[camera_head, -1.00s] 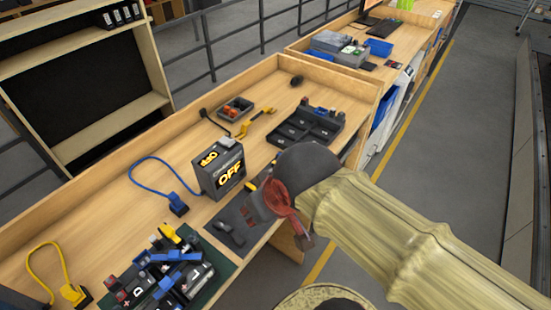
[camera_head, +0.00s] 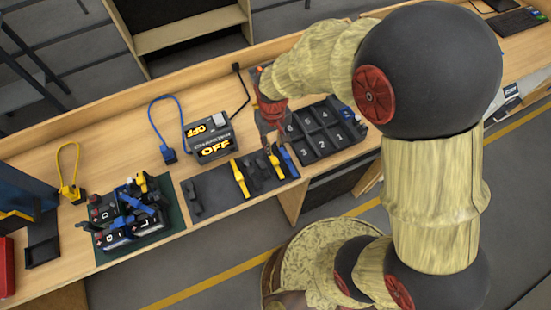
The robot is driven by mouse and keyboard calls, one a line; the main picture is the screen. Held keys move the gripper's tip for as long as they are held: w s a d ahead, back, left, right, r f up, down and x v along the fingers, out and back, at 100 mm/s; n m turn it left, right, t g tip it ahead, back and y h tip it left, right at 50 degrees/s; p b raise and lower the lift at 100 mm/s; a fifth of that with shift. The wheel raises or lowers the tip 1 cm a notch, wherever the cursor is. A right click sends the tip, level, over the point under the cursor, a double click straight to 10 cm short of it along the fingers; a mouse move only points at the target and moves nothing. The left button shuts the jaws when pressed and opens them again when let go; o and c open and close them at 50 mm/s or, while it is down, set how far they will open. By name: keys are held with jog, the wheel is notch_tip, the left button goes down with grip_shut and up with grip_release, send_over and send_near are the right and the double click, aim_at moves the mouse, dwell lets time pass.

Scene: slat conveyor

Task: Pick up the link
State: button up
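I cannot tell for sure which piece is the link. A dark mat (camera_head: 215,202) on the bench holds several small parts: a dark grey piece (camera_head: 193,196) at its left, a yellow piece (camera_head: 238,173), a dark piece (camera_head: 253,176), another yellow piece (camera_head: 275,165) and a blue piece (camera_head: 290,163) at its right. My gripper (camera_head: 269,147) hangs over the back right of the mat, close to the right yellow piece. Its fingers are small and blurred, so contact and opening are unclear.
A tray with numbered compartments (camera_head: 312,147) stands right of my gripper. A box reading OFF (camera_head: 212,143) stands to its left, with a blue cable (camera_head: 152,112). A battery assembly (camera_head: 128,212) sits on a green mat at left, near a yellow cable (camera_head: 60,165).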

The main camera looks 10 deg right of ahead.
aim_at(273, 157)
jog(key=f, duration=0.7)
jog(key=shift+s+a+f, duration=0.1)
jog(key=shift+s, duration=0.2)
jog(key=shift+c, duration=0.5)
grip_shut()
